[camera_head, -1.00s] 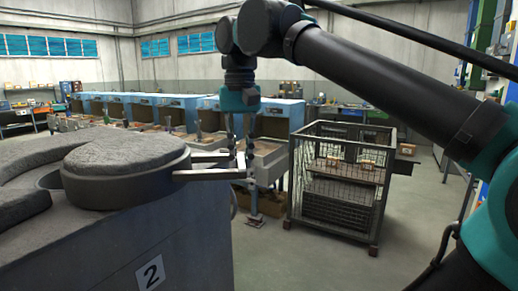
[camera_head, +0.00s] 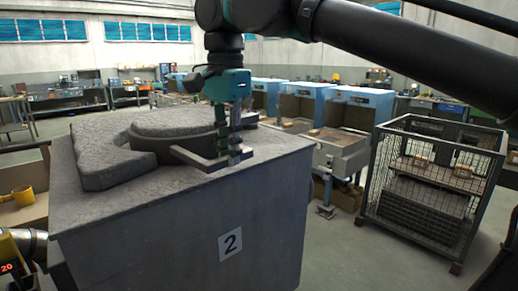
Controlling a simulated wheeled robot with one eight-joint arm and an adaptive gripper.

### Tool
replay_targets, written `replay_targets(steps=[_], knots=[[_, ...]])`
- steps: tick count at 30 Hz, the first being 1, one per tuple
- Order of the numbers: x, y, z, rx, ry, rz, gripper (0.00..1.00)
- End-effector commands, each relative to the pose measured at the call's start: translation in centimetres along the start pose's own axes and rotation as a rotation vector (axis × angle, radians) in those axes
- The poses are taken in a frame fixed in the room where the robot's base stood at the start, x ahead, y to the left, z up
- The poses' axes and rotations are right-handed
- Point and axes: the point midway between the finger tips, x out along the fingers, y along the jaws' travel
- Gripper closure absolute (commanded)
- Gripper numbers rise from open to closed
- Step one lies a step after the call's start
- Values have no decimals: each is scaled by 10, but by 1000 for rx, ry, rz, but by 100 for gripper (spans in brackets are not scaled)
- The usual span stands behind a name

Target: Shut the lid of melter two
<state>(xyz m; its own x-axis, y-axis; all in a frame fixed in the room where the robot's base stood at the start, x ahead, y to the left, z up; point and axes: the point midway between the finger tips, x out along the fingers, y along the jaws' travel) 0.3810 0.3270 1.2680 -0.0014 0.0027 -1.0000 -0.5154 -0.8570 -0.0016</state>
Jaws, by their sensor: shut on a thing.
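Melter two (camera_head: 180,230) is the big grey box at left centre, with a white label "2" on its front. Its round, thick grey lid (camera_head: 178,125) lies flat on the top, beside a raised slab (camera_head: 105,155) with a curved edge. A dark gap shows between lid and slab. I cannot tell how much of the mouth the lid covers.
A wire cage cart (camera_head: 430,185) stands on the floor at the right. A row of blue-topped machines (camera_head: 350,100) stands behind the melter. Floor is free between melter and cart.

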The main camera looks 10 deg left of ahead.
Motion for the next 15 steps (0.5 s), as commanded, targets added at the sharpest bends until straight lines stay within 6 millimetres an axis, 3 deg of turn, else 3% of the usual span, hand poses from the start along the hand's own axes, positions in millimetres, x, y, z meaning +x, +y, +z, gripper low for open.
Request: replay_targets(steps=[6, 15], knots=[[0, -23, 18, 69, 0, -2, 100], [0, -34, 24, 103, 0, -4, 100]])
